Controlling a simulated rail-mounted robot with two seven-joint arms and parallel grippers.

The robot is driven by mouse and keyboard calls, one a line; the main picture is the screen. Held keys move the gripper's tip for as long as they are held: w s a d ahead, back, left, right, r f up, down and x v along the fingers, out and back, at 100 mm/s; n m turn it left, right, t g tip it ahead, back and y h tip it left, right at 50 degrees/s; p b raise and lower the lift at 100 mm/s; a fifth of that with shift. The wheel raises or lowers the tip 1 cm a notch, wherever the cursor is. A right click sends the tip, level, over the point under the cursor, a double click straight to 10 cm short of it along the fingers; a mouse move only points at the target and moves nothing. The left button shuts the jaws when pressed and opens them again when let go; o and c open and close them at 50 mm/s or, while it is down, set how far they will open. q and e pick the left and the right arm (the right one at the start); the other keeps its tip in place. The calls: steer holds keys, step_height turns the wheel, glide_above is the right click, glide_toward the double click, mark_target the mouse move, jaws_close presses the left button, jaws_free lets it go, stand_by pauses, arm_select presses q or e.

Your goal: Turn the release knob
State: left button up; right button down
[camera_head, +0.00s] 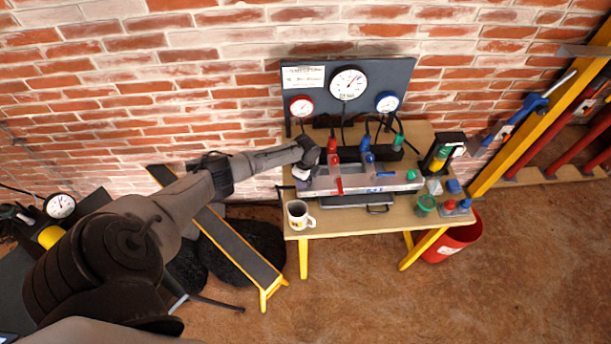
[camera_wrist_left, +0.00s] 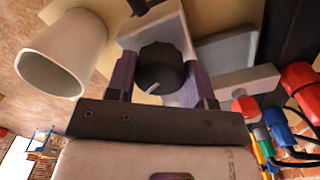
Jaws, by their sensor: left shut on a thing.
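The release knob (camera_wrist_left: 160,68) shows in the left wrist view as a dark round knob with a white pointer line. It sits on a pale block (camera_wrist_left: 160,24). My left gripper (camera_wrist_left: 161,74) has one purple finger on each side of the knob and is shut on it. In the head view my left gripper (camera_head: 304,174) is at the left end of the grey manifold (camera_head: 354,188) on the workbench, and hides the knob. My right gripper is not in view.
A white mug (camera_head: 298,215) stands at the bench's front left corner, close to my left gripper; it also shows in the left wrist view (camera_wrist_left: 62,54). Red, blue and green valve handles and hoses crowd the manifold to the right. A gauge panel (camera_head: 348,105) stands behind.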

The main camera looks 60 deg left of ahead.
arm_select(q)
steer(key=n+p, duration=0.1)
steer(key=n, duration=0.2)
steer(key=shift+r+n+p, duration=0.1)
steer(key=shift+n+p, duration=0.2)
steer(key=shift+p, duration=0.1)
steer(key=n+p, duration=0.1)
steer(key=n, duration=0.2)
steer(key=shift+n+p, duration=0.3)
steer(key=n+p, duration=0.1)
steer(key=n, duration=0.2)
steer(key=shift+n+p, duration=0.35)
steer(key=shift+n, duration=0.55)
steer(key=o, duration=0.9)
steer(key=shift+o, duration=0.2)
